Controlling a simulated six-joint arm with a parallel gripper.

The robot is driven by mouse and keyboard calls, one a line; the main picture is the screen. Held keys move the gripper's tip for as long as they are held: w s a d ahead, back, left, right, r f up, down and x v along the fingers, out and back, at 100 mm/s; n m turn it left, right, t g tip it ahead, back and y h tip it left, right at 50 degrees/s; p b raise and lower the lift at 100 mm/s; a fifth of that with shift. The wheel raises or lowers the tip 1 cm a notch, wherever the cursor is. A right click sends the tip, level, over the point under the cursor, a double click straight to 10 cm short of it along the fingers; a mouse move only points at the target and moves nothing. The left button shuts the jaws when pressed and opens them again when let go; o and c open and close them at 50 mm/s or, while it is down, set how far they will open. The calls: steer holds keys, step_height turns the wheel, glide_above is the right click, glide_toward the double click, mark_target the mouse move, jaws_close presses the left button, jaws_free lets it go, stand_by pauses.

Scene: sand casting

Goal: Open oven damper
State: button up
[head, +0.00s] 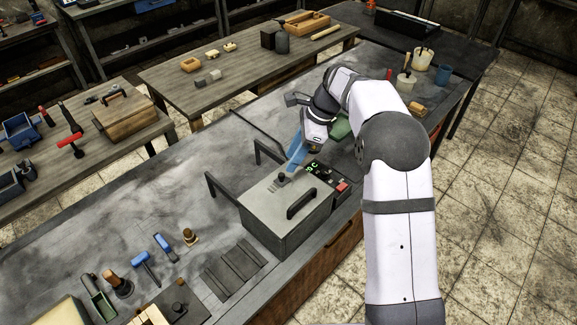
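The tips are close above or beside the knob; contact cannot be made out. The finger gap is too small to see.
Black upright bars (222,193) stand behind the oven. Blue-handled tools (164,244), dark flat strips (235,268) and a scoop (98,298) lie on the bench at lower left. Cups (423,60) stand at the far right. The bench left of the oven is mostly clear.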

steer(key=shift+v, duration=0.95)
steer(key=shift+s, duration=0.1)
steer(key=s+d+f+n+h, duration=0.1)
steer(key=s+d+n, duration=0.3)
steer(key=s, duration=0.6)
steer(key=s+d+f+n+h, duration=0.2)
steer(key=s+d+f+n, duration=0.1)
steer(key=s+n, duration=0.5)
steer(key=s+d+f+n+h, duration=0.1)
steer(key=s+d+n, duration=0.3)
steer(key=s, duration=0.7)
steer(key=shift+s+d+f+n, duration=0.4)
steer(key=shift+f+n, duration=0.45)
steer(key=shift+n, duration=0.15)
